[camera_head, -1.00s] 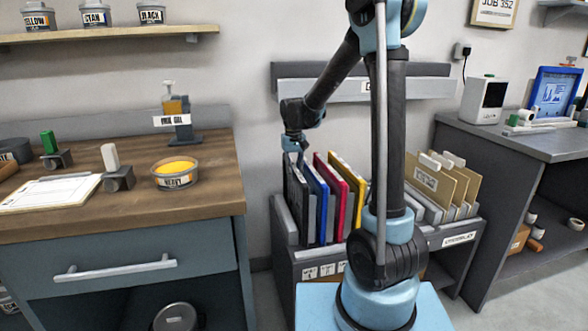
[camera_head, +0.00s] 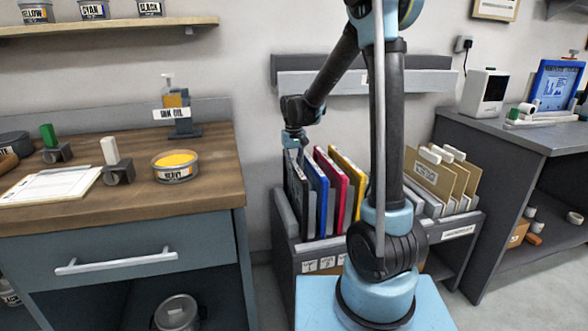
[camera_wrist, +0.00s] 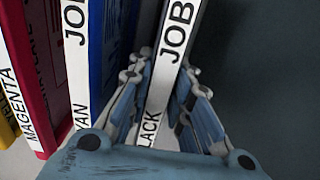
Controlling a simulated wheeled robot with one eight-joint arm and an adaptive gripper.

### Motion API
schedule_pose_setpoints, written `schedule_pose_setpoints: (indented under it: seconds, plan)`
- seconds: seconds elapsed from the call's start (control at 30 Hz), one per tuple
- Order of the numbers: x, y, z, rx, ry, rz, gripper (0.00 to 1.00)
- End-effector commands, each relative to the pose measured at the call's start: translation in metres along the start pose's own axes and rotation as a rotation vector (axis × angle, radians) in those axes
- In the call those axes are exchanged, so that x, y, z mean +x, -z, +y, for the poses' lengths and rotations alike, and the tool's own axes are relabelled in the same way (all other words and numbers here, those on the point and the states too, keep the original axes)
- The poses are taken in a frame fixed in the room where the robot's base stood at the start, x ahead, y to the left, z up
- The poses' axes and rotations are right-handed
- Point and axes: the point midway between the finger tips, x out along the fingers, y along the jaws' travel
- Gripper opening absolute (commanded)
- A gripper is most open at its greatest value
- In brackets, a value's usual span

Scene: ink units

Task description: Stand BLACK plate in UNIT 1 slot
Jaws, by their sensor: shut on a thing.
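The black plate (camera_head: 296,197) stands upright at the left end of the grey rack in the head view. In the wrist view its white edge (camera_wrist: 169,62), lettered JOB and partly "LACK", runs between my fingers. My gripper (camera_head: 297,152) is above the rack, shut on this plate near its upper edge; the fingers flank it in the wrist view (camera_wrist: 158,105). The plate's lower end is hidden, so I cannot tell whether it touches the rack floor. No slot marked UNIT 1 can be made out.
Blue (camera_head: 316,190), red (camera_head: 331,185) and yellow (camera_head: 350,170) plates stand close to the right of the black one. Tan folders (camera_head: 430,172) stand further right, behind my arm. A wooden worktop (camera_head: 140,180) with a drawer is to the left.

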Motion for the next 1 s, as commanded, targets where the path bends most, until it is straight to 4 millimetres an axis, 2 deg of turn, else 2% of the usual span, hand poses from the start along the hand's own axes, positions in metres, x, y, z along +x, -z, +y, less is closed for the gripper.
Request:
schedule_pose_setpoints:
  seconds: [0.37, 0.4, 0.5, 0.83, 1.0]
  plan:
    - [0.003, 0.000, 0.000, 0.001, 0.000, 0.000, 0.00]
    - [0.003, 0.000, 0.000, 0.001, 0.001, 0.000, 0.24]
    - [0.003, 0.000, 0.001, 0.001, 0.000, 0.000, 0.43]
    - [0.002, 0.000, 0.001, 0.001, 0.000, 0.000, 0.43]
    - [-0.009, 0.000, 0.001, 0.001, 0.000, 0.000, 0.43]
